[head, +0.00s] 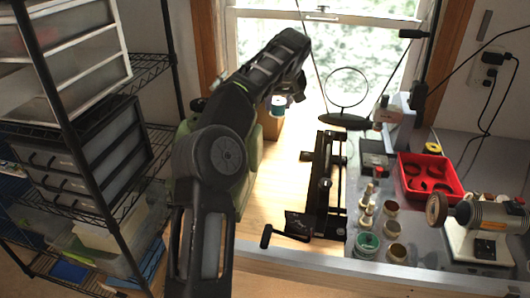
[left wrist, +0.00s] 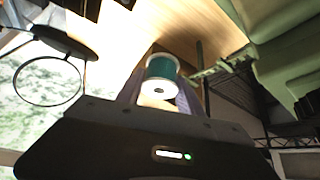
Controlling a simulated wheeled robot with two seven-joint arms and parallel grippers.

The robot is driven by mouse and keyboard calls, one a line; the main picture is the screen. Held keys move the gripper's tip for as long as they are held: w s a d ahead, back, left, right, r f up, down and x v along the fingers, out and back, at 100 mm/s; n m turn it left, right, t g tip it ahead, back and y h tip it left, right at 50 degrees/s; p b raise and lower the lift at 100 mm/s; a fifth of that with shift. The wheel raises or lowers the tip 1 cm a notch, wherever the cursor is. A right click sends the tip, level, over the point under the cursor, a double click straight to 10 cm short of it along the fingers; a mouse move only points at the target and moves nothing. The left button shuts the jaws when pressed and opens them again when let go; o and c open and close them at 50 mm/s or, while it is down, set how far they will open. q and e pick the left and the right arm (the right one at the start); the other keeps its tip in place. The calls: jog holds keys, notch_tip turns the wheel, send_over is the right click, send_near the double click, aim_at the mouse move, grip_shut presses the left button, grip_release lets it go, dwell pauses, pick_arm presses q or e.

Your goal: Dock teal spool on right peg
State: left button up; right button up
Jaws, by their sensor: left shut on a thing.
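The teal spool (head: 278,106) with white rims is held at the end of my left arm, in front of the window. In the left wrist view the spool (left wrist: 161,72) sits between the two fingers of my left gripper (left wrist: 160,96), which is shut on it. One white rim with a dark centre hole faces the camera. In the head view my left gripper (head: 279,97) is small and partly hidden by its own wrist. A tan wooden block (head: 271,127) shows just below the spool. I cannot make out the right peg. My right gripper is not in view.
A black metal frame with a crank (head: 322,190) stands on the bench. Right of it are small jars (head: 367,243), a red tray (head: 430,176) and a grinder-like machine (head: 480,222). A round hoop on a stand (head: 347,88) is near the window. A wire shelf (head: 110,190) stands left.

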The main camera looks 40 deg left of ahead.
pick_arm(q)
jog(key=shift+d+r, duration=0.3)
jog(key=shift+d, duration=0.05)
jog(key=shift+a+f, duration=0.15)
jog(key=shift+f, duration=0.15)
send_over(276, 157)
jog(key=s+d, duration=0.2)
notch_tip(276, 157, down, 12)
jog(key=shift+w+f, duration=0.1)
jog(key=shift+w, duration=0.05)
jog(key=shift+f, duration=0.45)
notch_tip(276, 157, down, 4)
jog(key=shift+f, duration=0.25)
